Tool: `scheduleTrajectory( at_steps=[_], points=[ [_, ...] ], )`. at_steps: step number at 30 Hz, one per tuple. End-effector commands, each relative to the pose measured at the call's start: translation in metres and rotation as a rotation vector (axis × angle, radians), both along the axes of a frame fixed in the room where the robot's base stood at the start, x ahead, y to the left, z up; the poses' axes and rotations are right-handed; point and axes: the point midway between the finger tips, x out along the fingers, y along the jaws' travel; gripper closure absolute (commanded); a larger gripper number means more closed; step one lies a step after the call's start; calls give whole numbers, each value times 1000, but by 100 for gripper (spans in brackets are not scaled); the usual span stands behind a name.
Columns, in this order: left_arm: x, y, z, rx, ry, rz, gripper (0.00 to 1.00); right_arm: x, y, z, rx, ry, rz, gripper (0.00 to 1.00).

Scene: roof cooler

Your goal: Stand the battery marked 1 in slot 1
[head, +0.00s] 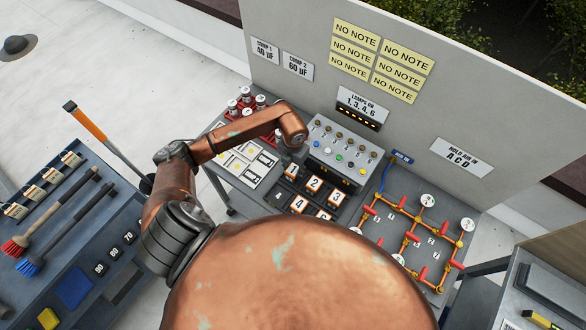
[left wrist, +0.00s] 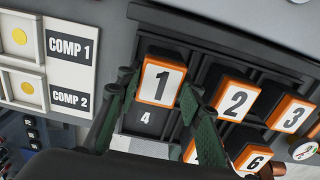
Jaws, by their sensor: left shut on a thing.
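The battery marked 1 (left wrist: 161,84) is a dark block with an orange-rimmed white top. My left gripper (left wrist: 160,92) is shut on it, with one green finger on each side. The battery stands upright at the top left place of the dark rack (left wrist: 145,146), above the empty place labelled 4. I cannot tell whether it rests on the slot floor. Slot 1's own label is hidden beneath it. In the head view my left gripper (head: 289,150) is over the rack's far left corner. My right gripper is not in view.
Batteries 2 (left wrist: 236,103) and 3 (left wrist: 292,116) stand to the right in the same row; battery 6 (left wrist: 253,160) is below. The COMP card (left wrist: 44,60) lies left of the rack. A switch panel (head: 345,152) stands behind it, and a pipe board (head: 412,230) is at right.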

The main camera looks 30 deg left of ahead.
Motion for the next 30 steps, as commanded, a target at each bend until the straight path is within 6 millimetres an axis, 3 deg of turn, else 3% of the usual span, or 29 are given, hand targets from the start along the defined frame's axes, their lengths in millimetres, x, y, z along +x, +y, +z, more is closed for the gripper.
scheduleTrajectory(
  at_steps=[1, 2, 8, 20, 23, 30],
  points=[
    [0, 0, -3, 0, 0, 0, 100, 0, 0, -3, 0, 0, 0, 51],
    [0, 0, -2, 0, 1, 0, 64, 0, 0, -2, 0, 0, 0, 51],
    [0, 0, -1, 0, 0, 0, 50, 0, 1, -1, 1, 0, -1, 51],
    [1, 0, 5, 0, -1, 0, 48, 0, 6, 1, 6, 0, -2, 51],
    [1, 1, 17, 3, -3, 0, 48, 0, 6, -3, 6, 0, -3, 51],
    [2, 1, 67, 3, -5, 0, 48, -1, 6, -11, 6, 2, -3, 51]
  ],
)
